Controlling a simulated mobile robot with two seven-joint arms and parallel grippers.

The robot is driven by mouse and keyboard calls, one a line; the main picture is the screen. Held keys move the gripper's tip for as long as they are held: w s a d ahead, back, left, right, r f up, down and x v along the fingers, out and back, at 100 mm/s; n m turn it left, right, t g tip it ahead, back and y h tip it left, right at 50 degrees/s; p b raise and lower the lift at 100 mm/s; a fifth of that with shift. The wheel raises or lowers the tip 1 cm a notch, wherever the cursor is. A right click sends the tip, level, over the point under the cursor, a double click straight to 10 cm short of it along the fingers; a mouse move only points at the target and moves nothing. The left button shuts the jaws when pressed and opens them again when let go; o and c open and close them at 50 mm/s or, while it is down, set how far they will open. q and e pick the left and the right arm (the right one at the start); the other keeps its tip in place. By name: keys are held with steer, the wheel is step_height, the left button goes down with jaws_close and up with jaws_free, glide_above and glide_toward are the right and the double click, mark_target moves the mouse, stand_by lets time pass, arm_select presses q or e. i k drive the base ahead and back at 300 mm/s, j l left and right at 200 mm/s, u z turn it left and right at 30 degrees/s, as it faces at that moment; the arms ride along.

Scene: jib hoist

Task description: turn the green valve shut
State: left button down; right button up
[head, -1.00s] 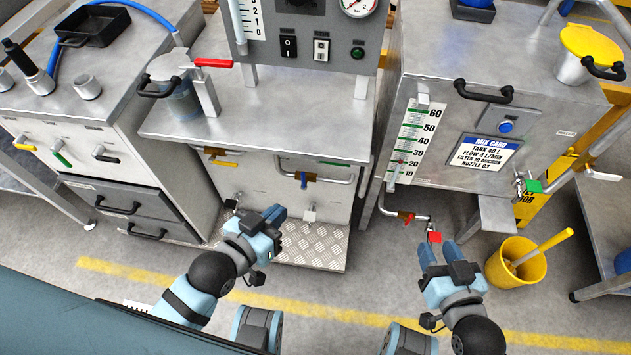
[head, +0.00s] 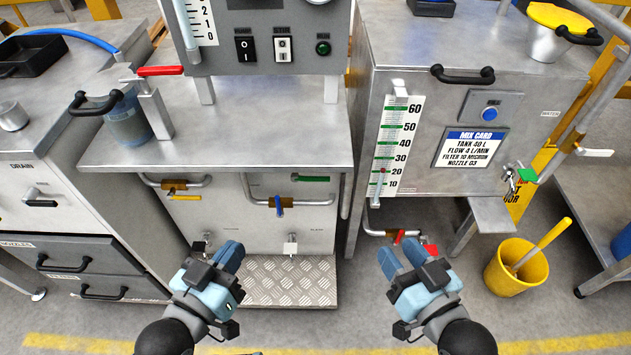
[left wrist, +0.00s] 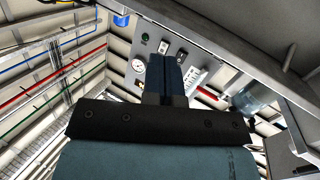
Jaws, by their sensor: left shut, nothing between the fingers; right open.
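A green valve handle (head: 310,179) lies level beside the pipework on the front of the middle bench. A second green handle (head: 528,175) is on the tap at the right tank's lower right corner. I cannot tell which one the task names. My left gripper (head: 231,252) is shut and empty, low in front of the middle bench, below and left of the bench's green handle and apart from it. Its closed fingers show in the left wrist view (left wrist: 171,75). My right gripper (head: 401,252) is open and empty, below the tank near a red handle.
A blue handle (head: 279,206) and a yellow handle (head: 178,196) share the bench front with the green one. A red handle (head: 398,237) is on the pipe under the tank. A yellow bucket (head: 515,268) stands on the floor at right. A tread plate (head: 290,282) lies below the bench.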

mark_target(315, 179)
steer(key=u, duration=0.5)
steer(key=l+u, duration=0.35)
steer(key=k+l+u, duration=0.15)
steer(key=u, duration=0.15)
steer(key=k+l+u, duration=0.15)
steer(key=l+u, duration=0.2)
steer(key=k+l+u, duration=0.2)
steer(key=l, duration=0.3)
steer(key=k+l+u, duration=0.15)
steer(key=k+l, duration=0.55)
steer(key=l, duration=0.15)
steer(key=k+l, duration=0.3)
steer(key=i+l, duration=0.3)
steer(key=i+j, duration=0.2)
steer(key=i, duration=0.35)
